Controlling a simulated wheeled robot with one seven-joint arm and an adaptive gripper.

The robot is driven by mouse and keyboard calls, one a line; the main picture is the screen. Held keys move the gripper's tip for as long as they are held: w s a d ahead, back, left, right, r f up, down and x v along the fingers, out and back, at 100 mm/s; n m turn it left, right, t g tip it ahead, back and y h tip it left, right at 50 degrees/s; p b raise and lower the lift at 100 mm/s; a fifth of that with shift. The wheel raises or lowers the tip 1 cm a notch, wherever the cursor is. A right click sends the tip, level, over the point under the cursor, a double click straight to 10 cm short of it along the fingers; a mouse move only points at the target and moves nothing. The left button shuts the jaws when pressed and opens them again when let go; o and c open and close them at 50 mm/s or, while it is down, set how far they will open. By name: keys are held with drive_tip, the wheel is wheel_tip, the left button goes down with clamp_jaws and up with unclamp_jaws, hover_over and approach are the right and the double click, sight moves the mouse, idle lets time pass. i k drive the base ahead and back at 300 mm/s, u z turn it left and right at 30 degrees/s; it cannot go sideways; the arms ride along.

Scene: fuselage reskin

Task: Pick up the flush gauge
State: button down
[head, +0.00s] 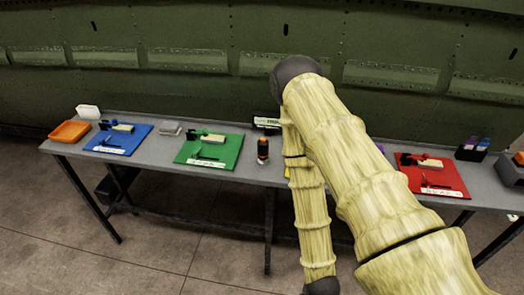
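I cannot tell which item is the flush gauge; the small tools are too small to identify. My sleeved arm crosses the middle right of the view and hides part of the table. A sliver of yellow shows beside it. My gripper is outside the picture, below the bottom edge.
The grey table (164,154) runs along a green riveted fuselage panel (210,30). An orange tray (69,131), white box (88,112), grey box (170,128), dark orange-topped bottle (263,150) and black holder (472,150) stand on it. The floor (180,240) in front is clear.

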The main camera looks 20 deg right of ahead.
sight(263, 148)
drive_tip(key=z, duration=1.65)
drive_tip(key=k, duration=1.05)
drive_tip(key=u, duration=1.25)
drive_tip(key=i, duration=0.5)
drive_tip(key=u, duration=0.05)
